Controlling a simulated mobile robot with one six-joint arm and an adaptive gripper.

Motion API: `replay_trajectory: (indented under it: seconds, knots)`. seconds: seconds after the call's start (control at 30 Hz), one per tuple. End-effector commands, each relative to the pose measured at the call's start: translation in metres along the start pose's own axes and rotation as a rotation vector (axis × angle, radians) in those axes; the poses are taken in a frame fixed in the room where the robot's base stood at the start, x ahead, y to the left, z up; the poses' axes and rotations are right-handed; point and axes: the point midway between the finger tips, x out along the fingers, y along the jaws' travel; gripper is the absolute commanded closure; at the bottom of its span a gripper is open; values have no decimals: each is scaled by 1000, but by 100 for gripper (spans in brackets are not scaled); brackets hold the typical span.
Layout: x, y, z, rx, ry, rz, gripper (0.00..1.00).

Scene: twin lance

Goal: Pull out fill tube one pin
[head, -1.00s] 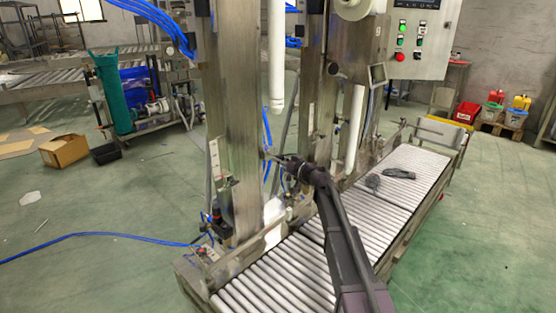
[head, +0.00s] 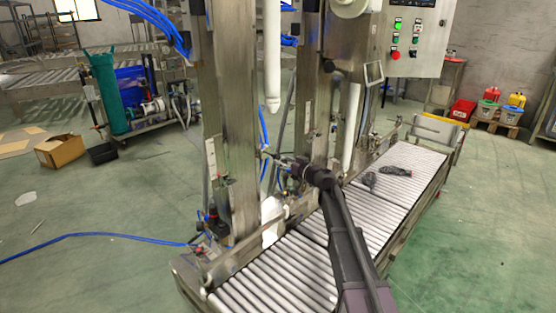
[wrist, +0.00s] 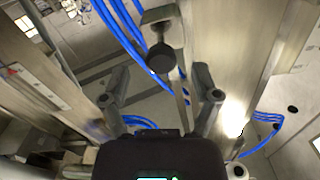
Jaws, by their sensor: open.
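A dark round knob (wrist: 162,60), which looks like the pin of fill tube one, sits on a metal bracket in the wrist view. My gripper (wrist: 160,84) is open, with one finger on each side and the knob between and just past the tips in the picture. I see no contact, and the depth gap is unclear. In the head view my gripper (head: 271,155) reaches left to the near steel column (head: 231,130); the knob is too small to make out there. The white fill tube (head: 272,55) hangs to the right of that column, above my gripper.
A roller conveyor (head: 275,275) runs below my arm. A second steel column (head: 312,90) and another white tube (head: 350,125) stand behind. Blue hoses (wrist: 117,28) pass close to the knob. A control box (head: 413,40) hangs at the upper right.

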Motion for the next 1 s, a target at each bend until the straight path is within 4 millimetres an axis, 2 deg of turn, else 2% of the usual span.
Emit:
replay_trajectory:
  seconds: [0.03,0.3,0.5,0.7,1.0]
  knots:
    - [-10,-2,0,0,0,2,21]
    - [-54,-1,0,0,0,2,21]
    - [-78,0,0,0,0,2,21]
    - [-88,0,0,0,0,0,21]
    - [-88,0,0,0,0,0,21]
